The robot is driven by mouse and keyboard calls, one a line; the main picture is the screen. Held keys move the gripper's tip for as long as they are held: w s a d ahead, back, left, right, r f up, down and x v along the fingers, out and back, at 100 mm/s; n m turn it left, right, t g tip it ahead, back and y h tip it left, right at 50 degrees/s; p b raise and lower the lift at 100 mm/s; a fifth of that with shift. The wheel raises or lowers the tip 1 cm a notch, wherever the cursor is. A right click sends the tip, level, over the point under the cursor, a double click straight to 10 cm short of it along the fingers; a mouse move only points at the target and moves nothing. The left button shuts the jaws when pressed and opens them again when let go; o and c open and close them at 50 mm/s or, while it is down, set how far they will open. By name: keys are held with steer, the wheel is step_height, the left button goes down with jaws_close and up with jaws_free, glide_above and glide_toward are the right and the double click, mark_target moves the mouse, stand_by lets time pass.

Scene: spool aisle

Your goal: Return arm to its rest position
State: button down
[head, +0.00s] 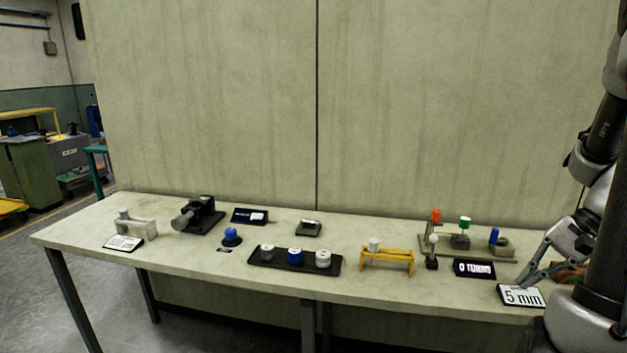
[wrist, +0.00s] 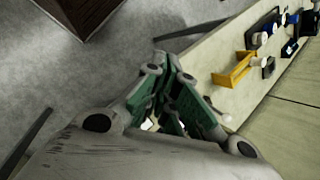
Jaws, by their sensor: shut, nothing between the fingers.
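My gripper (head: 526,281) is at the right end of the table in the head view, low over the front right corner beside the "5 mm" sign. In the wrist view my gripper (wrist: 172,70) shows with its green-sided fingers together and nothing between them. My dark and silver arm fills the right edge of the head view and hides part of the table end. A brown object (head: 570,272) is partly hidden behind my gripper.
The long table (head: 200,262) carries a black tray (head: 293,265) with spools, a yellow stand (head: 387,261), a grey board with coloured pieces, a "0 TURNS" sign (head: 474,268) and the "5 mm" sign (head: 521,296). A wall stands close behind. Floor in front is clear.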

steer(key=s+a+r+n+t+h, duration=0.1)
steer(key=s+a+r+n+h, duration=0.2)
steer(key=a+r+n, duration=0.2)
steer(key=s+a+r+n+t+h, duration=0.2)
steer(key=a+r+n, duration=0.4)
steer(key=r, duration=0.3)
steer(key=shift+s+r+n+h, duration=0.3)
steer(key=shift+s+r+h, duration=0.1)
steer(key=shift+s+h, duration=0.4)
steer(key=shift+s+a, duration=0.1)
